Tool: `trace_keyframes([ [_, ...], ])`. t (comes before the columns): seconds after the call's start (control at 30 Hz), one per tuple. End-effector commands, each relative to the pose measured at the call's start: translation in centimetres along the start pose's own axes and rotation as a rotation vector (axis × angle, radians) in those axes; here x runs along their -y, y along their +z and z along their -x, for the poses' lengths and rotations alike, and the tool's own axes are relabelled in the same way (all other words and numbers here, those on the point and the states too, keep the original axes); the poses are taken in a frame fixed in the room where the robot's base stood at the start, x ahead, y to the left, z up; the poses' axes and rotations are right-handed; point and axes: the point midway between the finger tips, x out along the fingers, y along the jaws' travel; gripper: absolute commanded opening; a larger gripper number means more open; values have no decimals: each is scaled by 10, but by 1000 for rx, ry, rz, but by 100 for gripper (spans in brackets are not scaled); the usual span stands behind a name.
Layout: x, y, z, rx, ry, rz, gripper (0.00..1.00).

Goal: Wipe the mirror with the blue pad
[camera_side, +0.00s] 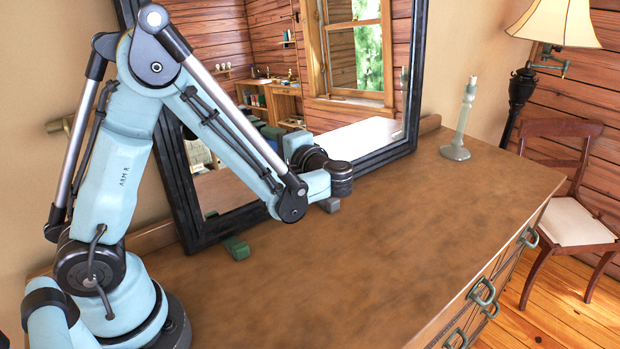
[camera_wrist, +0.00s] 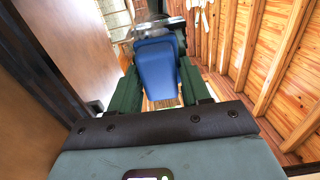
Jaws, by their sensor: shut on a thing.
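The mirror, with a wide black frame (camera_side: 185,190), leans upright at the back of the wooden dresser top, its glass (camera_side: 350,60) reflecting the room. My gripper (camera_wrist: 158,78) is shut on the blue pad (camera_wrist: 157,66), which sits between its two green fingers in the wrist view. In the side view my wrist is in front of the lower middle of the mirror; the arm hides the fingers and most or all of the pad. I cannot tell whether the pad touches the glass. A dark frame band (camera_wrist: 40,65) crosses the left of the wrist view.
The dresser top (camera_side: 400,250) is mostly bare. A pale candlestick (camera_side: 460,125) stands right of the mirror. A lamp (camera_side: 555,25) and chair (camera_side: 568,210) are farther right.

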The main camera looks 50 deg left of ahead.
Motion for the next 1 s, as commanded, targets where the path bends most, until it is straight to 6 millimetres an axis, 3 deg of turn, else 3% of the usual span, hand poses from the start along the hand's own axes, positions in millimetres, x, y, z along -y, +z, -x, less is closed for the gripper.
trace_keyframes([
  [0.8, 0, -52, -1, 0, 0, 0, 12],
  [1.0, 0, -55, 1, 0, 0, 0, 12],
])
